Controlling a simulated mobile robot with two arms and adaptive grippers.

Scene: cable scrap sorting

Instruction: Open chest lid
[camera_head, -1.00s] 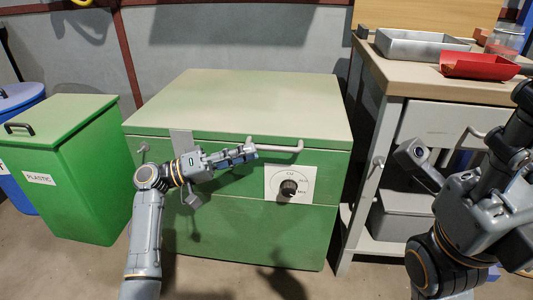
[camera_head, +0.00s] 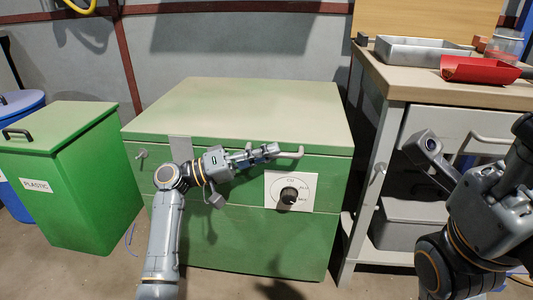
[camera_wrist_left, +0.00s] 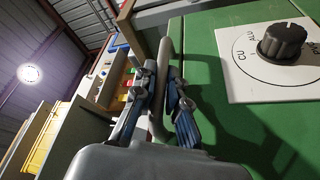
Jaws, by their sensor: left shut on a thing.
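The green chest (camera_head: 250,235) stands in the middle of the head view with its pale lid (camera_head: 245,108) down. A grey bar handle (camera_head: 291,154) runs along the front edge of the lid. My left gripper (camera_head: 268,151) is at this handle, shut on it. In the left wrist view the handle (camera_wrist_left: 163,60) passes between the two fingers of the left gripper (camera_wrist_left: 161,85). Part of the handle is hidden by the gripper in the head view. My right gripper (camera_head: 425,145) is at the right, away from the chest; its fingers do not show clearly.
A dial (camera_head: 289,195) on a white plate sits on the chest front below the handle. A green plastic bin (camera_head: 70,190) stands to the left. A workbench (camera_head: 455,92) with a metal tray (camera_head: 420,48) and a red tray (camera_head: 480,70) stands close on the right.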

